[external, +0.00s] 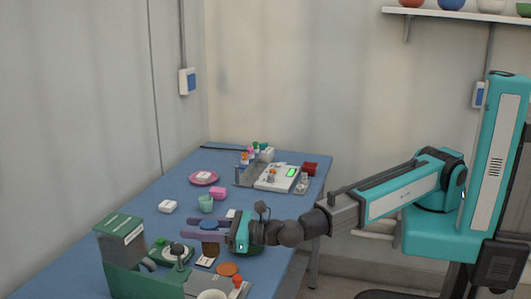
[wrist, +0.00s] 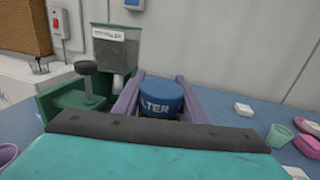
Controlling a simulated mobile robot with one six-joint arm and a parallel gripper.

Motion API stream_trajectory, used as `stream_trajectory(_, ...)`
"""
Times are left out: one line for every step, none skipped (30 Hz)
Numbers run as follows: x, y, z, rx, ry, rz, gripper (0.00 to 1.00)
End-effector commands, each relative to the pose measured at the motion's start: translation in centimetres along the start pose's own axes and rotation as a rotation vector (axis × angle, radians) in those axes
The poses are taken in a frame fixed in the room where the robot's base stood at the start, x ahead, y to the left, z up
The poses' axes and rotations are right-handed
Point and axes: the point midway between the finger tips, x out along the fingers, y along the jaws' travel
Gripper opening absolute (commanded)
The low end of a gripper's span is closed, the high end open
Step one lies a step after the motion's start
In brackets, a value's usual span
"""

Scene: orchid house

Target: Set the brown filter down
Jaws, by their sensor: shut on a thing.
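My gripper (external: 186,229) reaches over the blue table from the right, its purple fingers pointing left. In the wrist view, the fingers (wrist: 159,79) stand on either side of a round blue top with white lettering that ends in "LTER". This is the top of the filter (wrist: 161,98). In the external view, the blue top shows between the fingers, with the filter's brown body (external: 210,248) below them. The gripper is shut on it and it looks upright. I cannot tell whether its underside touches the table.
A green machine with a hopper (external: 121,232) stands close, left of the gripper. A pale green cup (external: 206,204), a pink block (external: 218,193) and a white block (external: 168,206) stand behind it. An orange disc (external: 228,268) lies in front. Bare table (external: 75,262) shows at the left.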

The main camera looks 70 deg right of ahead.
Motion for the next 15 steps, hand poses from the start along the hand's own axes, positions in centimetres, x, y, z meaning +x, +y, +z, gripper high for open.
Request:
stream_trajectory(0.0, 0.0, 0.6, 0.001, -0.001, 0.0, 0.1)
stream_trajectory(0.0, 0.0, 0.9, 0.002, -0.001, 0.0, 0.1)
stream_trajectory(0.0, 0.0, 1.3, 0.001, -0.001, 0.0, 0.1)
stream_trajectory(0.0, 0.0, 1.5, 0.0, -0.001, 0.0, 0.1)
stream_trajectory(0.0, 0.0, 1.7, 0.001, -0.001, 0.0, 0.1)
stream_trajectory(0.0, 0.0, 1.8, 0.001, 0.0, 0.0, 0.1)
stream_trajectory(0.0, 0.0, 1.9, 0.001, 0.0, 0.0, 0.1)
stream_trajectory(0.0, 0.0, 2.0, 0.001, 0.0, 0.0, 0.1)
stream_trajectory(0.0, 0.0, 2.1, 0.0, 0.0, 0.0, 0.1)
stream_trajectory(0.0, 0.0, 2.2, 0.0, 0.0, 0.0, 0.1)
stream_trajectory(0.0, 0.0, 2.2, -0.001, 0.0, 0.0, 0.1)
stream_trajectory(0.0, 0.0, 2.2, -0.001, 0.0, 0.0, 0.1)
stream_trajectory(0.0, 0.0, 2.2, -0.001, 0.0, 0.0, 0.1)
stream_trajectory(0.0, 0.0, 2.2, -0.001, 0.0, 0.0, 0.1)
stream_trajectory(0.0, 0.0, 2.2, -0.001, 0.001, 0.0, 0.1)
